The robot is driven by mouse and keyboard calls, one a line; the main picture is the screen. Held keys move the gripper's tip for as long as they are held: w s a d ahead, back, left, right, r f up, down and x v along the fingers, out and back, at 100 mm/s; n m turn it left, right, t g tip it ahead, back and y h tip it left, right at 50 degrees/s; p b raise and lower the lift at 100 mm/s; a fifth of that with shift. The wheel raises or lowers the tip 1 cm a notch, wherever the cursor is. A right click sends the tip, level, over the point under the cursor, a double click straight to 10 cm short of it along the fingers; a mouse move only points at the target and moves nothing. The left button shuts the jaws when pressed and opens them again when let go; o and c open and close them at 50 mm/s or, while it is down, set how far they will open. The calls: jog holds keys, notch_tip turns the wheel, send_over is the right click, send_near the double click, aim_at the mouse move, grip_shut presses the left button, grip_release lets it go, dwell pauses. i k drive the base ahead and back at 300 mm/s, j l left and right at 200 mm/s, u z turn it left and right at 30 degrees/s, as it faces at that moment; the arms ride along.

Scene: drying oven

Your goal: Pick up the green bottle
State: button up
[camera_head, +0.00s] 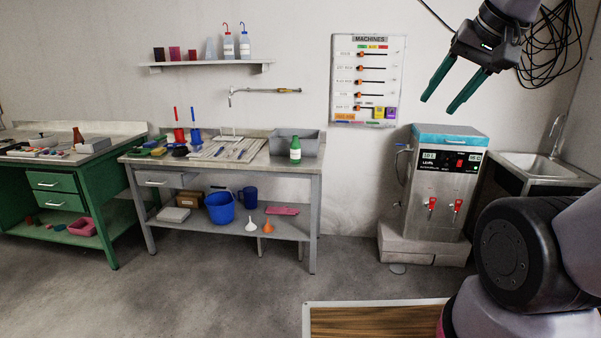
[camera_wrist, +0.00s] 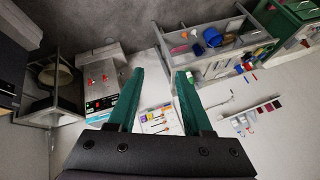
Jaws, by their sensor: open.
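A grey bin (camera_head: 308,142) stands behind the bottle. Tools and holders (camera_head: 187,137) fill the bench's left part. A brown bottle (camera_head: 78,136) stands on the green bench. A steel machine (camera_head: 437,185) stands right of the workbench.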

aim_at(295, 146)
jog(key=i+u, duration=0.1)
jog(key=i, duration=0.45)
jog(key=i+l+u, duration=0.1)
jog(key=i, duration=0.45)
jog(key=i+l+u, duration=0.1)
jog(key=i, duration=0.4)
jog(key=i+j, duration=0.15)
jog(key=i, duration=0.4)
